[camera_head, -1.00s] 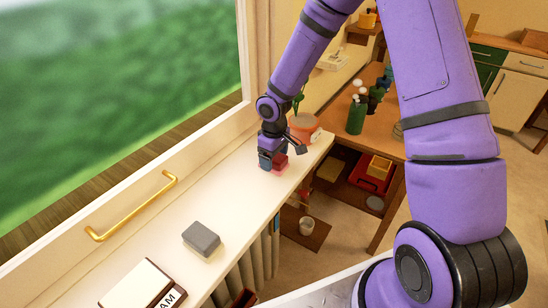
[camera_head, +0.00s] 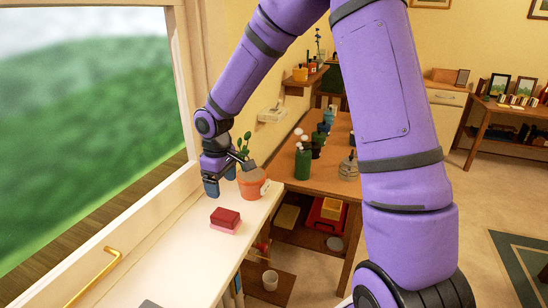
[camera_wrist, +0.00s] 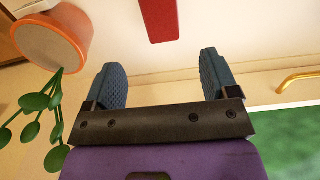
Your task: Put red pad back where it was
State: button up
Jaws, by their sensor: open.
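The red pad (camera_head: 226,217) lies on the white window sill, with a pink layer under its dark red top. It also shows at the top edge of the wrist view (camera_wrist: 159,18), partly cut off. My gripper (camera_head: 219,185) is above the sill, apart from the pad and on its far side, near the potted plant. In the wrist view the two blue-grey fingers (camera_wrist: 164,80) stand wide apart with nothing between them.
A terracotta pot with a green plant (camera_head: 251,184) stands at the sill's far end, close to my gripper. A brass handle (camera_head: 95,277) is on the window frame. The white sill (camera_head: 180,262) is bare in front of the pad. A wooden table (camera_head: 330,170) with bottles stands beyond.

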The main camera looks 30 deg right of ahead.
jog(key=s+d+r+m+t+h, duration=0.2)
jog(key=s+d+r+m, duration=0.15)
jog(key=s+r, duration=1.05)
jog(key=s+d+r+m+t+y, duration=0.1)
jog(key=s+r+m, duration=0.1)
jog(key=s+r, duration=0.2)
jog(key=s+d+r+m+t+y, duration=0.1)
jog(key=s+r, duration=0.4)
jog(key=s, duration=0.6)
jog(key=shift+d+m+t, duration=0.35)
jog(key=shift+d+t, duration=0.25)
